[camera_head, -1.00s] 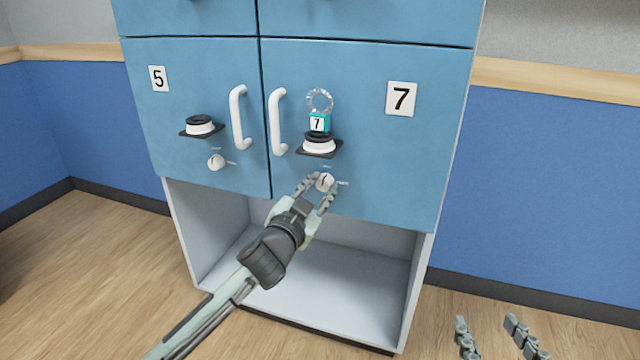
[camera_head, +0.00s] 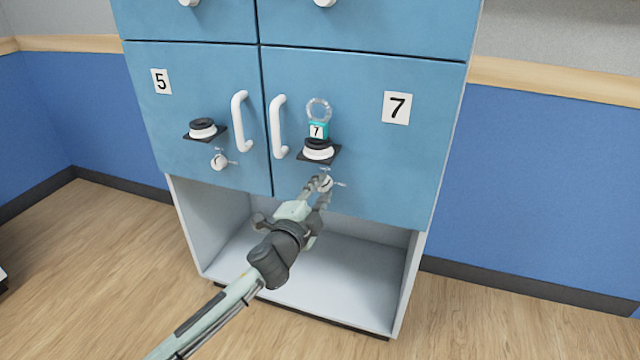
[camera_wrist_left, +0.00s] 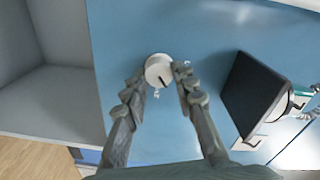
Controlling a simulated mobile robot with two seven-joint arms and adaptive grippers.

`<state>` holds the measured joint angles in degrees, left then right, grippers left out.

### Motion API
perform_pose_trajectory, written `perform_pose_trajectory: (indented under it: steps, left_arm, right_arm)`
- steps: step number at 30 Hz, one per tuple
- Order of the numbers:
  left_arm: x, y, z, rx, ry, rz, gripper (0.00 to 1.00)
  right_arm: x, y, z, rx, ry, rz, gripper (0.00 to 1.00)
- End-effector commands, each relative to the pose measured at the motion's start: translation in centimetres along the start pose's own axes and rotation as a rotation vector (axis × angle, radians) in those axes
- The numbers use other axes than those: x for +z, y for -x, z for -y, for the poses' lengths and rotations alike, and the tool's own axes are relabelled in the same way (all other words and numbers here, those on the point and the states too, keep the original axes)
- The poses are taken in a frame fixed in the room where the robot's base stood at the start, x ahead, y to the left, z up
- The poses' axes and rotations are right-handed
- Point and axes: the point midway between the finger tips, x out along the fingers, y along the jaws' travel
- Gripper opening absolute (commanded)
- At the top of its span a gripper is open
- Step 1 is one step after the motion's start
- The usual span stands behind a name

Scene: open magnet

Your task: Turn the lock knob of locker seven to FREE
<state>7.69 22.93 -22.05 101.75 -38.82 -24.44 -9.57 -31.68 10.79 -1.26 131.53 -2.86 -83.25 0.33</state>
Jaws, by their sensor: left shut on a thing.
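Locker seven is the blue door (camera_head: 370,165) with a "7" plate (camera_head: 397,108) and a white handle (camera_head: 279,127) on its left edge. Its small round white lock knob (camera_head: 326,184) sits low on the door, below the black-and-white fixture. My left gripper (camera_head: 319,187) is shut on this knob, one finger on each side. In the left wrist view the knob (camera_wrist_left: 158,70) shows between the fingertips (camera_wrist_left: 160,76), with a short dark mark on its face. The small lettering around the knob is too small to read. My right gripper is not in view.
A black-and-white round fixture (camera_head: 318,151) on a dark plate juts out above the knob, with a teal "7" tag (camera_head: 318,130) and clear ring over it. Locker five (camera_head: 180,105) is at left with a similar knob (camera_head: 218,162). An open shelf (camera_head: 330,270) lies below.

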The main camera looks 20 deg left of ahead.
Motion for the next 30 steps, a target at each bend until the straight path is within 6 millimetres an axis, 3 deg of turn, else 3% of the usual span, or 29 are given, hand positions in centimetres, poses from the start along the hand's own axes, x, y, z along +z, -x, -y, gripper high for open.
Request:
perform_pose_trajectory:
  steps: [15,30]
  left_arm:
    - [-0.1,0.0,0.0,0.006,-0.451,0.017,0.00]
    - [-0.1,0.0,-0.1,0.008,-0.645,0.025,0.00]
  right_arm:
    - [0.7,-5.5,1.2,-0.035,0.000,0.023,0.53]
    - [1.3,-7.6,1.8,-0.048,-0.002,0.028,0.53]
